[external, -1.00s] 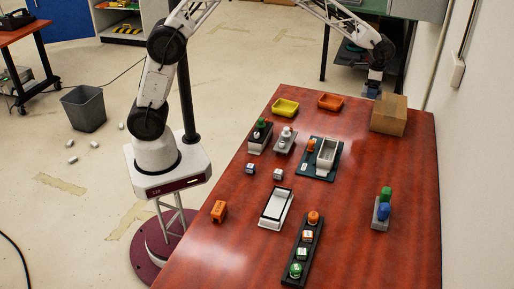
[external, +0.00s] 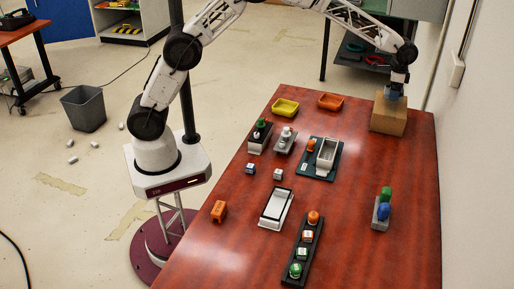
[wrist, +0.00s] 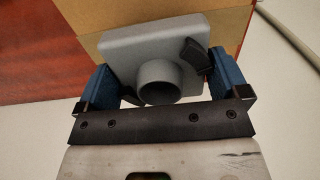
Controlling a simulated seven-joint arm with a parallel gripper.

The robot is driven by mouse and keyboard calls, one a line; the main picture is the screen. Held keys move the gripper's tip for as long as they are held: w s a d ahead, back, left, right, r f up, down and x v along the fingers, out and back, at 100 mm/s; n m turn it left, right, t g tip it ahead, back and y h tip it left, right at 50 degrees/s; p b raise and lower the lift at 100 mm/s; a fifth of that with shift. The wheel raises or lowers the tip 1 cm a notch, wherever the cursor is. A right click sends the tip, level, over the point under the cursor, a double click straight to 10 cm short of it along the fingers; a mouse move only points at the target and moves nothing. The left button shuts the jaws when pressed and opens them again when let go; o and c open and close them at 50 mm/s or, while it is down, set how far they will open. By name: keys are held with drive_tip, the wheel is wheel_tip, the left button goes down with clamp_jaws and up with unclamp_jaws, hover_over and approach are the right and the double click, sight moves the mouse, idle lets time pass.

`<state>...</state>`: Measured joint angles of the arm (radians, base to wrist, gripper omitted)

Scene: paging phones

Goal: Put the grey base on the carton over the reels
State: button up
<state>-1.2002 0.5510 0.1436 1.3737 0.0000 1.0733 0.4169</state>
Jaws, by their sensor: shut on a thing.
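My gripper (wrist: 163,85) is shut on the grey base (wrist: 125,43), a rounded grey block with a round socket and a black lever. The blue fingers grip its two sides. In the external view, my gripper (external: 395,90) is at the top of the brown carton (external: 388,118), at the table's far right corner. The carton (wrist: 228,18) also shows behind the base in the wrist view. I cannot tell whether the base touches the carton. Ring-shaped items, possibly the reels (external: 374,60), lie on a shelf beyond the table.
Yellow (external: 285,107) and orange (external: 330,101) trays stand left of the carton. Several phone stands and small blocks fill the table's middle. A grey holder (external: 381,213) with green and blue pieces stands at the right. A wall runs close along the right side.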

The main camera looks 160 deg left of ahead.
idle(0.3)
drive_tip(key=shift+f, duration=1.75)
drive_tip(key=shift+f, duration=0.1)
drive_tip(key=o, duration=0.8)
drive_tip(key=shift+c, duration=0.2)
wheel_tip(320, 180, up, 12)
drive_tip(key=shift+r, duration=0.1)
